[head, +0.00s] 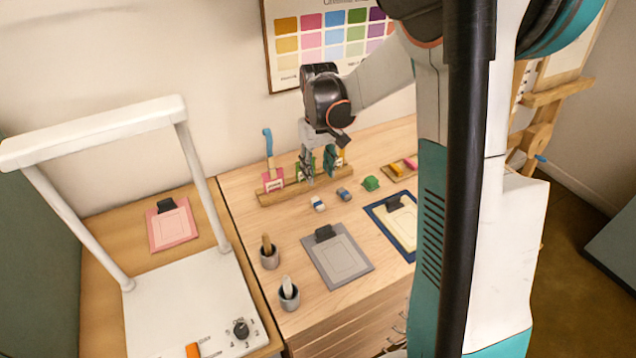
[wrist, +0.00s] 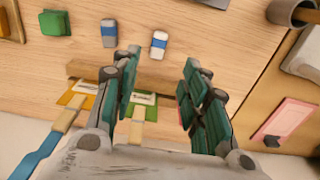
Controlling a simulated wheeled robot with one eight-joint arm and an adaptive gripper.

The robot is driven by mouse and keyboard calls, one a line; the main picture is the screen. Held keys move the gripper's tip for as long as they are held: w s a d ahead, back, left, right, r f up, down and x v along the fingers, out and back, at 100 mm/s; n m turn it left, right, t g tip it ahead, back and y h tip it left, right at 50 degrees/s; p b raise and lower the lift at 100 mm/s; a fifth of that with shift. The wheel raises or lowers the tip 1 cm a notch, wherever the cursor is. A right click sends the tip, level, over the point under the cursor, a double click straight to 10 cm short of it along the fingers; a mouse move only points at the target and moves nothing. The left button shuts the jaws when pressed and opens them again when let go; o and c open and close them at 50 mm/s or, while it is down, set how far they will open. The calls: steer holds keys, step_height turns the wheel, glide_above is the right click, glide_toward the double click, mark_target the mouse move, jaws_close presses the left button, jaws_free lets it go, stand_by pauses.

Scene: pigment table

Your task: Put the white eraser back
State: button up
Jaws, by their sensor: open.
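The white eraser (head: 318,204) lies on the wooden table just in front of the slotted wooden rack. My gripper (head: 319,170) is above the rack, pointing down. Its fingers are spread wide with nothing between the tips, as the wrist view (wrist: 160,66) shows. A blue-grey eraser (head: 344,195) lies to the right of the white one in the head view, apart from it.
The wooden rack (head: 272,196) holds several coloured, handled tools below my gripper. A green block (head: 370,184) and a small tray (head: 388,173) of coloured pieces lie to the right. Bare table surrounds the erasers.

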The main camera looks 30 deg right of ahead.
steer(key=s+a+r+t, duration=0.3)
steer(key=s+a+r, duration=0.4)
steer(key=s+r, duration=0.25)
steer(key=s+a+r+t, duration=0.1)
steer(key=s+a+t, duration=0.1)
steer(key=s, duration=0.4)
steer(key=s+a+r+t, duration=0.1)
steer(key=s+a+t, duration=0.1)
steer(key=s, duration=0.4)
steer(key=shift+a+r, duration=0.3)
steer(key=shift+a, duration=0.1)
steer(key=shift+d, duration=0.1)
